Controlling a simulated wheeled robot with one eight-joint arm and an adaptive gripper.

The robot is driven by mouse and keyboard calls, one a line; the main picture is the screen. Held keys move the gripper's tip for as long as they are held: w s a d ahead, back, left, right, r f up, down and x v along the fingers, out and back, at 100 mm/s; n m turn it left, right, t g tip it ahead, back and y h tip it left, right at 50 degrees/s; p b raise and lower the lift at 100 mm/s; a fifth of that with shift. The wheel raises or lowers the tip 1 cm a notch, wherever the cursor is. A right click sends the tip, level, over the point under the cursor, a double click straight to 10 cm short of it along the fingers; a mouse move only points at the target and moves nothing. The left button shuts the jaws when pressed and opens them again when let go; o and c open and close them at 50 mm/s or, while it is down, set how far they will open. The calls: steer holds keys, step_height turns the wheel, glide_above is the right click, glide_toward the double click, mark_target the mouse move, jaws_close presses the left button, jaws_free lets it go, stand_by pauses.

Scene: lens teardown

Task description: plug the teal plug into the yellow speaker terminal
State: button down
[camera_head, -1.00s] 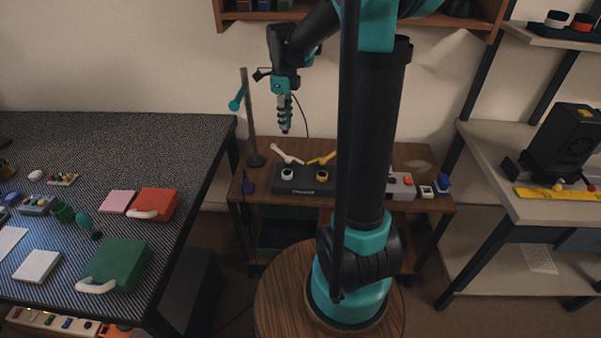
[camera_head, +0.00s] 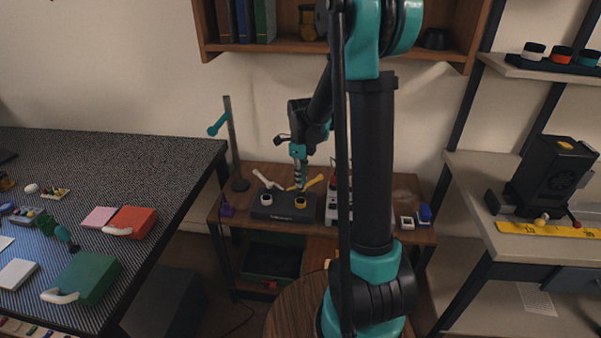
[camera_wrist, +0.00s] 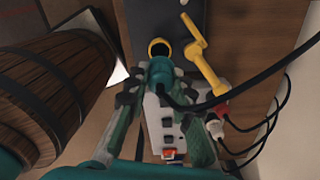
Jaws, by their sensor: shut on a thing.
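My gripper (camera_wrist: 165,105) is shut on the teal plug (camera_wrist: 161,75) in the wrist view; a black cable (camera_wrist: 235,90) runs off the plug to the right. The yellow speaker terminal (camera_wrist: 158,48) is a yellow-ringed dark socket just beyond the plug's tip. I cannot tell whether plug and socket touch. In the head view my gripper (camera_head: 299,180) points down just above the yellow-ringed terminal (camera_head: 300,202) on a black box (camera_head: 283,213). The plug is too small to make out there. A yellow lever (camera_wrist: 203,66) stands open beside the terminal.
A white-ringed terminal (camera_head: 266,200) with a white lever (camera_head: 268,179) is on the box's left half. A grey box (camera_wrist: 163,125) with red and white plugs (camera_wrist: 214,120) stands close by. A stand (camera_head: 232,145) is at the left; the wall is behind.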

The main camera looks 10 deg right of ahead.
mark_target(301, 190)
steer(key=shift+f, duration=2.2)
steer(key=shift+f, duration=1.6)
steer(key=c, duration=1.2)
jaws_free()
